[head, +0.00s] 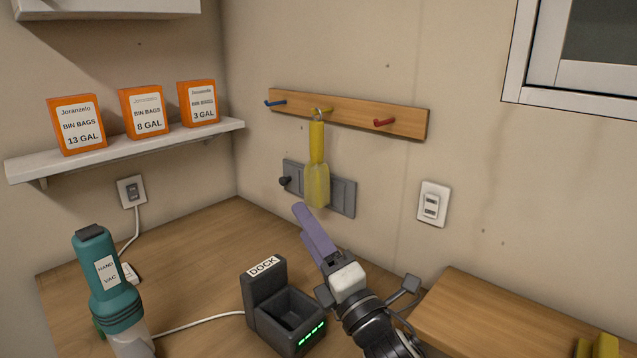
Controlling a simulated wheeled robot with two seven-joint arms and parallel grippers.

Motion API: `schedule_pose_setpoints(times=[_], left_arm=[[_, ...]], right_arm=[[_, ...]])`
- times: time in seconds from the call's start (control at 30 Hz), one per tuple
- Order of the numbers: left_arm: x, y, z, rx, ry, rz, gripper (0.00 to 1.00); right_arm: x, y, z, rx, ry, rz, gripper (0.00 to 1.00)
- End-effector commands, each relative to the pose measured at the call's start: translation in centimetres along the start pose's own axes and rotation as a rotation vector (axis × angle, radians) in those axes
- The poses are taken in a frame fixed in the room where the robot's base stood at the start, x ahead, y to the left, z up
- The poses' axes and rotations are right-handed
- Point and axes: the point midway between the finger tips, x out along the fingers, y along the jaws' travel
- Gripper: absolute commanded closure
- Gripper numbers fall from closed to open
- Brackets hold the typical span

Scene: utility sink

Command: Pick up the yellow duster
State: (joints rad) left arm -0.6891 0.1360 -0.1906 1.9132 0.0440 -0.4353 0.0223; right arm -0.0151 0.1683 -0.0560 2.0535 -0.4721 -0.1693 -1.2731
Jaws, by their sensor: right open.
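The yellow duster (317,170) hangs upright by a metal ring from the middle, yellow peg of a wooden peg rail (352,113) on the wall. Its handle is above and its wider, paler yellow head is below. My right gripper (308,226) comes up from the bottom of the head view, with purple fingers pointing up and left. It is open and empty, just below the duster's lower end in the picture and apart from it. The fingers overlap in this view, so the gap between them is hard to see. My left gripper is not in view.
A grey wall plate (342,195) with a dark knob is behind the duster. A black dock (283,317) and a teal hand vac (106,285) stand on the wooden counter (190,245). A raised wooden block (500,310) is at right. A shelf (120,151) holds orange bin-bag boxes.

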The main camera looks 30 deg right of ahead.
Motion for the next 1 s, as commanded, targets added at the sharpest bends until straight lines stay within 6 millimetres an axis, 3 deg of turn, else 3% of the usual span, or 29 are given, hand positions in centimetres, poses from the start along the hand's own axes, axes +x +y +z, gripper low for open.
schedule_pose_setpoints(times=[0.03,0.13,0.3,0.4,0.6,0.8,1.0], left_arm=[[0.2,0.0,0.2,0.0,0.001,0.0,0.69],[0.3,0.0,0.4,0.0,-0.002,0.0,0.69],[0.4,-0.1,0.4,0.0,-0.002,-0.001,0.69],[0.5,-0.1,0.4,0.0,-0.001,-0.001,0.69],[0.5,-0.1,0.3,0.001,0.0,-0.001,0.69],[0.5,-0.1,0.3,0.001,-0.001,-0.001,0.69],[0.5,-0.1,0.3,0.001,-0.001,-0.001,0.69]], right_arm=[[2.0,-2.1,-0.7,-0.165,-0.004,-0.082,0.44],[5.2,-4.5,0.2,-0.518,-0.028,-0.238,0.44],[8.3,-6.1,3.4,-0.996,-0.055,-0.472,0.44],[9.0,-6.1,5.0,-1.168,-0.063,-0.571,0.44],[10.2,-6.4,6.9,-1.297,-0.069,-0.657,0.44],[12.6,-7.7,8.1,-1.298,-0.067,-0.659,0.44],[13.7,-8.2,8.6,-1.295,-0.066,-0.657,0.44]])
